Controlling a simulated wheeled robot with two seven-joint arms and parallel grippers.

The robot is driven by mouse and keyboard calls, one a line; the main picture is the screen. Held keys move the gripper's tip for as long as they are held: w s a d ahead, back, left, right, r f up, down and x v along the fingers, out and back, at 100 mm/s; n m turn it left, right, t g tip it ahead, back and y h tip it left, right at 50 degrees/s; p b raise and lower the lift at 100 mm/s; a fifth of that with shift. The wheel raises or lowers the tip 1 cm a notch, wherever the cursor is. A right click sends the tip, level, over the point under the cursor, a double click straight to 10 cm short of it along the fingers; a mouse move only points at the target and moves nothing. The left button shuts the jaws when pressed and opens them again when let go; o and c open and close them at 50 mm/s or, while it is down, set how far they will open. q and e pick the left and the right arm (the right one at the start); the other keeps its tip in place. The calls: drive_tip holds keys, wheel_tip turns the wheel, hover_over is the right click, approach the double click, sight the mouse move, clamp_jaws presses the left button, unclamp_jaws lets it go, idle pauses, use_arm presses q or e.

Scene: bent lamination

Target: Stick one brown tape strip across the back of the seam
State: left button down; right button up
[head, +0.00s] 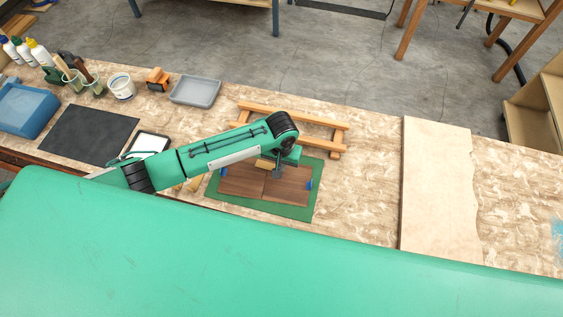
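Two brown wood veneer pieces (286,186) lie side by side on a green mat (264,208). A dark seam line (265,187) runs between them. Small blue tape pieces show at the veneer's right edge (309,185) and left edge. My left gripper (277,172) is over the upper part of the veneer, close to the seam. A small tan piece (263,163) shows beside it; whether it is tape, and whether it is held, I cannot tell. The fingers are too small to read. Tan strips (195,184) show partly behind my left arm. My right gripper is not in view.
A wooden frame (290,112) lies behind the mat. A grey tray (196,90), a white tub (121,86) and a black mat (90,135) are to the left. A pale board (435,185) lies right. The bench between mat and board is clear.

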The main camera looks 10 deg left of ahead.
use_arm(q)
drive_tip(key=c, duration=1.1)
unclamp_jaws()
drive_tip(key=shift+c, duration=0.2)
drive_tip(key=shift+r, duration=0.1)
drive_tip(key=shift+r+p, duration=2.95)
drive_tip(key=shift+p, duration=0.35)
drive_tip(key=shift+f, duration=0.1)
